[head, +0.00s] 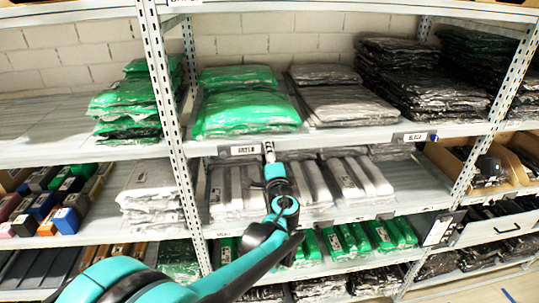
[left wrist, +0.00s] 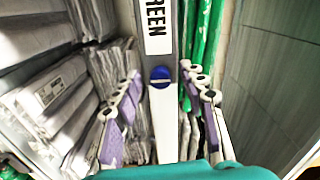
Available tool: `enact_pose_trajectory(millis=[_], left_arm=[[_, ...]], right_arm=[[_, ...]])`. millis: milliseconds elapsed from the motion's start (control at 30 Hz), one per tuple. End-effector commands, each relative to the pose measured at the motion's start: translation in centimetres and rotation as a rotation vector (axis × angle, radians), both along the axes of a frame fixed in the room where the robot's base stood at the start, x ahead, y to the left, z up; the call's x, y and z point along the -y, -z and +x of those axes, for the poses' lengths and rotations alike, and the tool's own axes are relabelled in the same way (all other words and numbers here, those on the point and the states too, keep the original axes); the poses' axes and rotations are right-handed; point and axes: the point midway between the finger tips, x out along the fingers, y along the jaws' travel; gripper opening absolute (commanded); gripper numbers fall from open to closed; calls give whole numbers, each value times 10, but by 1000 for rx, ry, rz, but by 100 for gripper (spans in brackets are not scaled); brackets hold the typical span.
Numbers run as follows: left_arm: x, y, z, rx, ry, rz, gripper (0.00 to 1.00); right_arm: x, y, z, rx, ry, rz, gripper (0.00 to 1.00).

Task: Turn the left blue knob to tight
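The left blue knob (left wrist: 160,77) is round, with a pale line across its face. In the left wrist view it sits on the pale shelf edge beside the GREEN label (left wrist: 156,26). The line lies nearly crosswise to the edge strip, slightly tilted. My left gripper (left wrist: 160,72) is open, with one finger on each side of the knob and visible gaps between. Whether the fingertips reach the knob's depth is unclear. In the head view my left gripper (head: 269,152) is at the shelf edge just right of that label and hides the knob. My right gripper is not in view.
Green bagged garments (head: 245,115) lie on the shelf above, and white packs (head: 235,190) lie below, close to the gripper. A second label (head: 414,138) with a small blue spot (head: 433,137) is farther right. A metal upright (head: 163,95) stands left of my gripper.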

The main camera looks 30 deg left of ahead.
Motion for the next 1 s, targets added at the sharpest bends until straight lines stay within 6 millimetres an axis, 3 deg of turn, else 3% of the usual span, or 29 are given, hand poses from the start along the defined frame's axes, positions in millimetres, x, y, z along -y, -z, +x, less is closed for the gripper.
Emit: enact_pose_trajectory(millis=[367, 800, 1000], left_arm=[[6, 0, -8, 0, 1, 0, 43], [56, 0, -81, 0, 4, 0, 43], [66, 0, -97, 0, 1, 0, 43]], right_arm=[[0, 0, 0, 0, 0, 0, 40], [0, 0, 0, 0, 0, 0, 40], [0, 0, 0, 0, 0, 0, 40]])
